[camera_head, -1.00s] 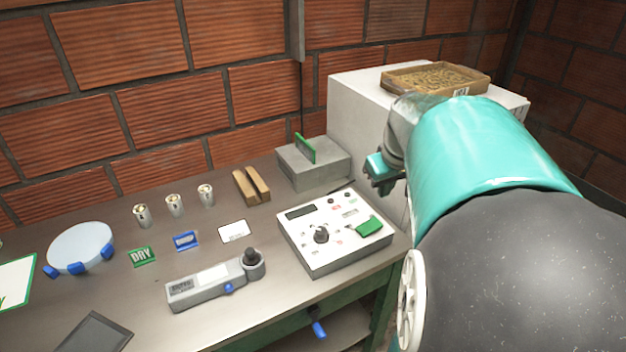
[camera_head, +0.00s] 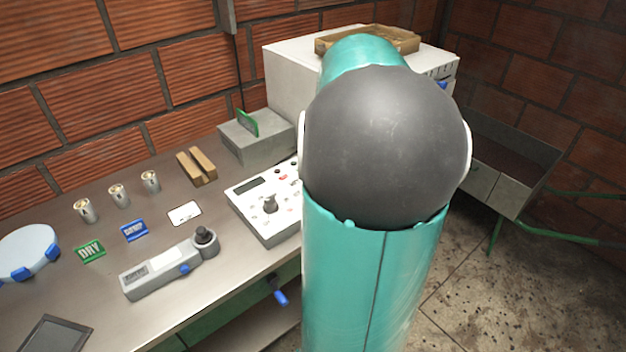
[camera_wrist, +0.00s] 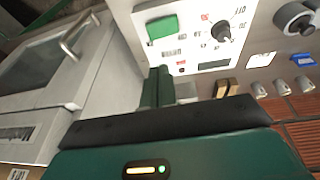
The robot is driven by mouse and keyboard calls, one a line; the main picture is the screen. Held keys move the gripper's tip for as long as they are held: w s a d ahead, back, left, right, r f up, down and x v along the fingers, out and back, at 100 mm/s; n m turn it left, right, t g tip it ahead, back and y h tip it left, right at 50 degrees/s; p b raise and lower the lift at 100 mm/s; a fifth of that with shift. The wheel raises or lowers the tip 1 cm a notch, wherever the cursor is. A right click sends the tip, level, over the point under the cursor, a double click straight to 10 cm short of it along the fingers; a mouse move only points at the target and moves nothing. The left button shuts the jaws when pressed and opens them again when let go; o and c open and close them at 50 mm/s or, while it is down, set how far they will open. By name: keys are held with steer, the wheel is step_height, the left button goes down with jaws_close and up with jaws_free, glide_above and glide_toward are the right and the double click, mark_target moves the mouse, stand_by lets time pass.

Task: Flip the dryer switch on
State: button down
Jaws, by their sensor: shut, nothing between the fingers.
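The white control panel (camera_head: 262,220) sits on the bench, its right part hidden behind my arm in the head view. In the wrist view the panel (camera_wrist: 187,53) shows a green switch or cover (camera_wrist: 162,27) and a dark round knob (camera_wrist: 222,31); the knob also shows in the head view (camera_head: 270,203). I cannot tell which control is labelled for the dryer. My gripper (camera_wrist: 158,75) is shut and empty, its green fingers below the panel's edge in the wrist view, apart from the green switch. The head view hides my gripper behind my arm.
A white cabinet (camera_head: 285,75) stands at the bench's far end with a wooden tray (camera_head: 400,40) on top. In the wrist view the cabinet's metal handle (camera_wrist: 76,38) lies left of my fingers. A grey block (camera_head: 262,140) and a handheld meter (camera_head: 160,270) are on the bench.

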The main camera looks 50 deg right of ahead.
steer(key=shift+d, duration=0.15)
steer(key=x, duration=1.3)
steer(key=shift+s, duration=0.45)
steer(key=shift+d+f, duration=0.1)
steer(key=shift+f, duration=0.4)
